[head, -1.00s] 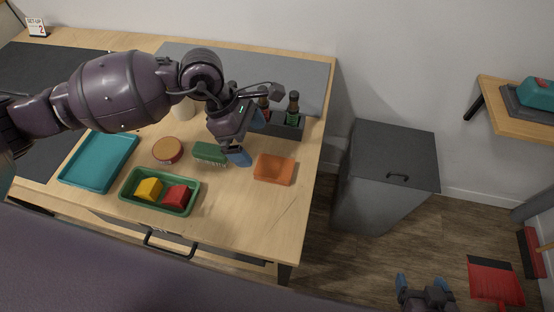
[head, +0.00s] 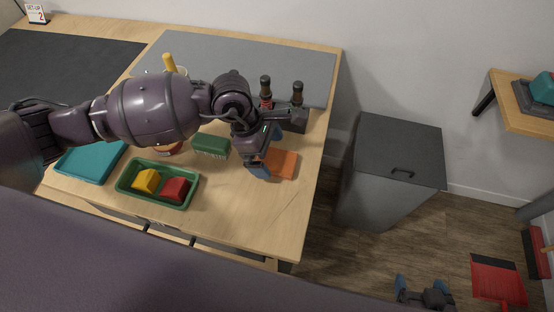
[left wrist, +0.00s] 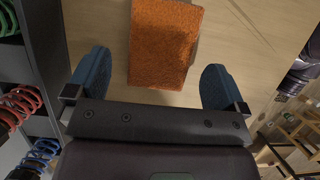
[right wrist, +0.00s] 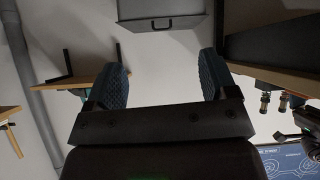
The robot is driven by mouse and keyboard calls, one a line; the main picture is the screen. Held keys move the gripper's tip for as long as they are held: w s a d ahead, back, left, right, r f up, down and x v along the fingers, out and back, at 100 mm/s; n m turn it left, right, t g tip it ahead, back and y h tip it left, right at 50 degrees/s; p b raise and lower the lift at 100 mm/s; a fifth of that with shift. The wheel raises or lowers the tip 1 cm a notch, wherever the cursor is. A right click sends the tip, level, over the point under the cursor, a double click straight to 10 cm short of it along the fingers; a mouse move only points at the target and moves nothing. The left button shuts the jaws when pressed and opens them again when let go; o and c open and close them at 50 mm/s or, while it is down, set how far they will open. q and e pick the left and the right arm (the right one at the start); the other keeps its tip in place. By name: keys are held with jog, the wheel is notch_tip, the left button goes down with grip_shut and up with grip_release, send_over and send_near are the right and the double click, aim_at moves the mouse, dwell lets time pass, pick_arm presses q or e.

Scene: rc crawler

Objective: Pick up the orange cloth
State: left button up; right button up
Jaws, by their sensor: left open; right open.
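The orange cloth (head: 284,164) lies flat on the wooden table near its right edge, partly hidden by my left gripper in the head view. In the left wrist view the cloth (left wrist: 163,42) is a folded orange rectangle between and ahead of the fingers. My left gripper (head: 268,152) is open and empty, just above the cloth's left side; it also shows in the left wrist view (left wrist: 152,84). My right gripper (head: 424,290) is open and empty, low at the bottom right, away from the table; its fingers show in the right wrist view (right wrist: 166,78).
A green brush (head: 210,146) lies left of the cloth. A green tray (head: 128,190) holds yellow and red blocks. A teal tray (head: 88,164) is at left.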

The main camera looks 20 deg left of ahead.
pick_arm(q)
jog(key=shift+x, duration=0.95)
jog(key=c, duration=1.1)
jog(key=shift+r, duration=0.2)
notch_tip(320, 180, up, 10)
jog(key=p, duration=0.2)
notch_tip(320, 180, up, 10)
jog(key=p, duration=0.1)
send_over(271, 157)
jog(key=shift+s+f, duration=0.1)
jog(key=shift+f, duration=0.05)
pick_arm(e)
notch_tip(271, 157, up, 3)
jog(key=shift+w+d+f, duration=0.1)
jog(key=shift+d+f, duration=0.05)
